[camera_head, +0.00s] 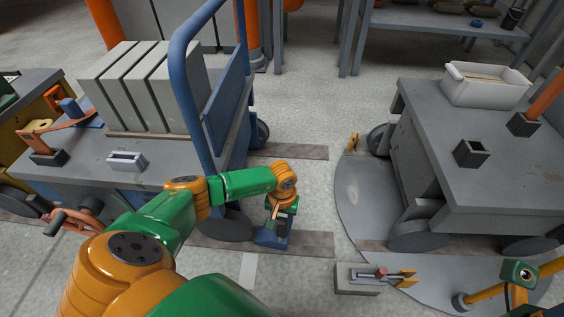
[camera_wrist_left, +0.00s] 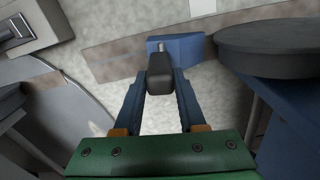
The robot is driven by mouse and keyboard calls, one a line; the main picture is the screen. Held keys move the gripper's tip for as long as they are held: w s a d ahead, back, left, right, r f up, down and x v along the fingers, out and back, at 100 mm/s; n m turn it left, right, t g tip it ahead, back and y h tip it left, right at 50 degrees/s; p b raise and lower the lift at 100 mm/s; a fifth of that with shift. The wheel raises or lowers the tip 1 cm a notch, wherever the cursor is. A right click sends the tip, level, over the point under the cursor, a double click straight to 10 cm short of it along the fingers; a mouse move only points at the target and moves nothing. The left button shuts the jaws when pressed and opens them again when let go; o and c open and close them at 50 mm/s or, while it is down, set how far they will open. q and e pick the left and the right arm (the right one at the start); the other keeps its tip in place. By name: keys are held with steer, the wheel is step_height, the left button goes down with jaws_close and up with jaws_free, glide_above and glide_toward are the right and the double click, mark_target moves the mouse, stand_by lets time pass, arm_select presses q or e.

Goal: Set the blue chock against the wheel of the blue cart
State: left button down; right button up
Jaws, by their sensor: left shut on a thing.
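The blue chock (camera_head: 268,238) is low at the floor strip, just right of the dark front wheel (camera_head: 225,226) of the blue cart (camera_head: 225,110). My left gripper (camera_head: 279,208) is above it, shut on its dark handle. In the left wrist view the handle (camera_wrist_left: 159,72) is between the fingertips (camera_wrist_left: 159,85), with the blue chock body (camera_wrist_left: 185,46) beyond. The wheel (camera_wrist_left: 270,48) is right beside the chock there; I cannot tell whether they touch. The fingers of my right gripper are not visible.
A grey cart (camera_head: 470,190) with a white bin (camera_head: 485,84) stands at the right, on a round floor plate (camera_head: 360,205). A low block with a lever (camera_head: 358,280) lies at bottom centre. Grey slabs (camera_head: 120,85) load the blue cart. The floor between the carts is open.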

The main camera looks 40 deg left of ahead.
arm_select(q)
steer(key=shift+f+b, duration=0.3)
steer(key=shift+f, duration=0.05)
steer(key=shift+c, duration=2)
jaws_free()
steer(key=shift+r, duration=0.1)
